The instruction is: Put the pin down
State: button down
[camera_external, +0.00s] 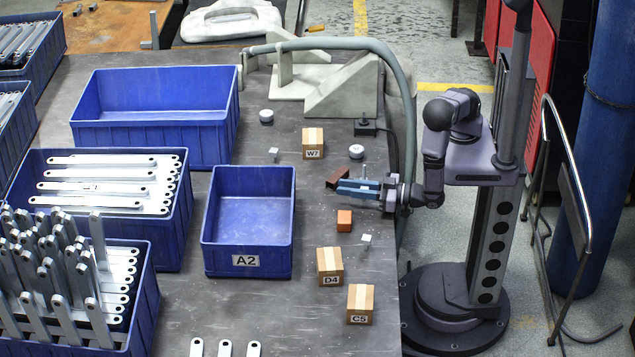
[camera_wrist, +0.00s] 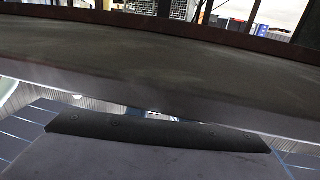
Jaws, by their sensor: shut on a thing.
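My gripper (camera_external: 358,187), with blue fingers, is at the right side of the dark table, pointing left. It is shut on a thin grey upright piece, apparently the pin (camera_external: 364,171), whose top shows above the fingers. Its lower part is hidden by the fingers, and I cannot tell whether it touches the table. The wrist view is filled by a dark curved surface and a dark bar with screws; no pin can be made out there.
A dark red block (camera_external: 338,178) is close to my fingertips, and an orange block (camera_external: 344,220) lies just below them in the picture. Wooden blocks W7 (camera_external: 313,143), D4 (camera_external: 330,267) and C5 (camera_external: 360,304) stand around. Blue bin A2 (camera_external: 246,262) is empty, to the left.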

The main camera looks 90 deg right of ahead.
jog(key=shift+f, duration=0.35)
jog(key=shift+f, duration=0.1)
jog(key=shift+f, duration=0.15)
jog(key=c, duration=1.6)
grip_release()
jog(key=shift+o, duration=0.2)
jog(key=shift+s, duration=0.1)
jog(key=s, duration=0.2)
jog(key=s+a+b, duration=0.1)
jog(key=s, duration=0.2)
jog(key=shift+a, duration=0.2)
jog(key=shift+o, duration=0.4)
jog(key=shift+s+a+b, duration=0.15)
jog(key=shift+s+b, duration=0.15)
jog(key=shift+s, duration=0.7)
